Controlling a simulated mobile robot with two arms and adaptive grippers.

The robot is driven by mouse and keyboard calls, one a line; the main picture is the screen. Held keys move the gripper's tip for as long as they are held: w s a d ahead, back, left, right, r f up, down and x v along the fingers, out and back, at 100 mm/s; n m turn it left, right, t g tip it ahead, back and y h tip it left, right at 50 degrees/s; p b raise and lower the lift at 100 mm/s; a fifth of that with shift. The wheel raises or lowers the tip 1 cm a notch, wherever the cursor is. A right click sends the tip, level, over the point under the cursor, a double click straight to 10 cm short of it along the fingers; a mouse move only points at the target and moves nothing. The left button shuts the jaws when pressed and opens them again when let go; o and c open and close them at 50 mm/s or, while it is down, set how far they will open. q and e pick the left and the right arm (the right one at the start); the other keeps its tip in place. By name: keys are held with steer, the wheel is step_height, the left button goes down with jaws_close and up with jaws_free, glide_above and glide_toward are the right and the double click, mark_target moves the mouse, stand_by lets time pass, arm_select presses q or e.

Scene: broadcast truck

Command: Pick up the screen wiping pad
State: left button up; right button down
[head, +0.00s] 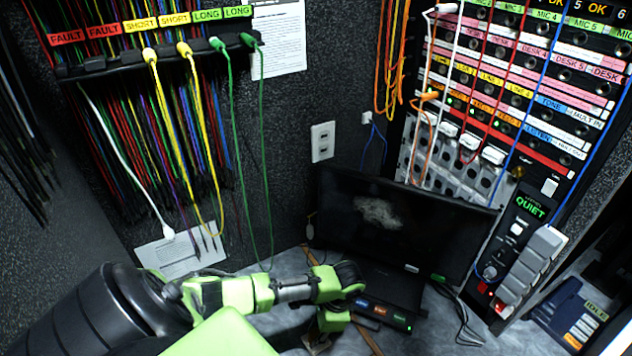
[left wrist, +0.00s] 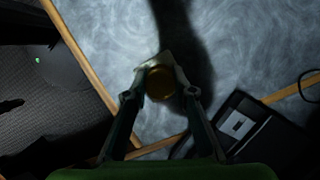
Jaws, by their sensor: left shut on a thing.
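The screen wiping pad (left wrist: 181,63) shows in the left wrist view as a pale, square-cornered piece with a round amber-brown knob on top. My left gripper (left wrist: 161,84) has its two fingers closed on the knob, one on each side. Whether the pad touches the grey surface below is hard to tell. In the head view my left gripper (head: 322,340) points down at the bottom centre, and the pad is mostly hidden there. The dark monitor (head: 400,230) stands behind it with a pale smudge (head: 378,212) on its screen. My right gripper is not in view.
The patch-panel rack (head: 500,90) rises at the right. Yellow and green cables (head: 215,150) hang at the left.

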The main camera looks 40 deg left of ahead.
arm_select(q)
steer(key=s+d+r+b, duration=0.1)
steer(key=s+d+r, duration=0.7)
steer(key=d+r, duration=0.3)
steer(key=shift+s, duration=0.3)
steer(key=shift+d, duration=0.1)
